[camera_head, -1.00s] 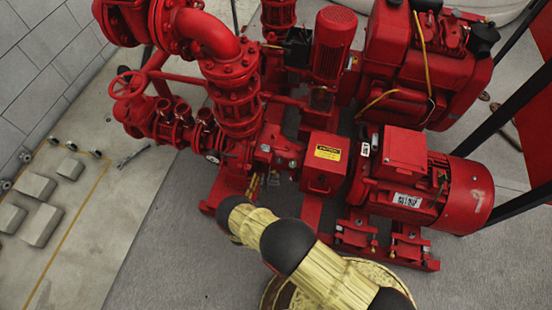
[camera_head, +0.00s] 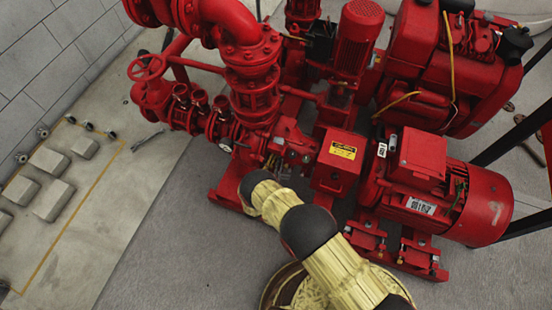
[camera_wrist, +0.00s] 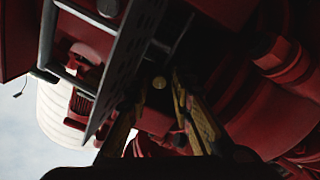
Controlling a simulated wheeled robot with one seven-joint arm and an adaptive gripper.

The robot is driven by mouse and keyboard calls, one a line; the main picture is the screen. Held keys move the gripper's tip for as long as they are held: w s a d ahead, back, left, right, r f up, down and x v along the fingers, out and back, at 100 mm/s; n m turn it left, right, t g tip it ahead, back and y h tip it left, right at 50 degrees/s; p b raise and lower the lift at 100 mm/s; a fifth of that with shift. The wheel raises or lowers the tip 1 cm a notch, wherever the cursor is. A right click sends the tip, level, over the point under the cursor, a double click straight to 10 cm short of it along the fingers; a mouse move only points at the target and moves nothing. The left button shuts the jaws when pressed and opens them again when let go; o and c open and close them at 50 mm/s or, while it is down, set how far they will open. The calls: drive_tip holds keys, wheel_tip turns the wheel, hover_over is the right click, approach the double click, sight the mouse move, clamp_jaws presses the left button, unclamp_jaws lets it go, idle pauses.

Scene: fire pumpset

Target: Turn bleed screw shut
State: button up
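A small round brass-coloured piece, apparently the bleed screw (camera_wrist: 159,83), shows in the wrist view against dark red metal. It lies beyond my fingertips, in line with the gap between them. My gripper (camera_wrist: 155,95) is open, with one yellow finger on each side of that gap and nothing visible between them. In the head view my gripper (camera_head: 277,165) is at the front of the red pump casing (camera_head: 294,147), left of the box with a yellow caution label. The screw cannot be made out in the head view. Contact between fingers and screw cannot be told.
The red caution-label box (camera_head: 338,172) and the red motor (camera_head: 445,190) stand right of my gripper. Red pipework (camera_head: 251,85) rises behind it, with a handwheel (camera_head: 147,67) at left. A grey perforated plate (camera_wrist: 125,65) is close to my left finger. Grey floor in front is clear.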

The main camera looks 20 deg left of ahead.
drive_tip(key=shift+c, duration=0.8)
drive_tip(key=c, duration=0.4)
clamp_jaws()
drive_tip(key=shift+m, duration=2.8)
drive_tip(key=o, duration=0.6)
unclamp_jaws()
drive_tip(key=shift+c, duration=0.2)
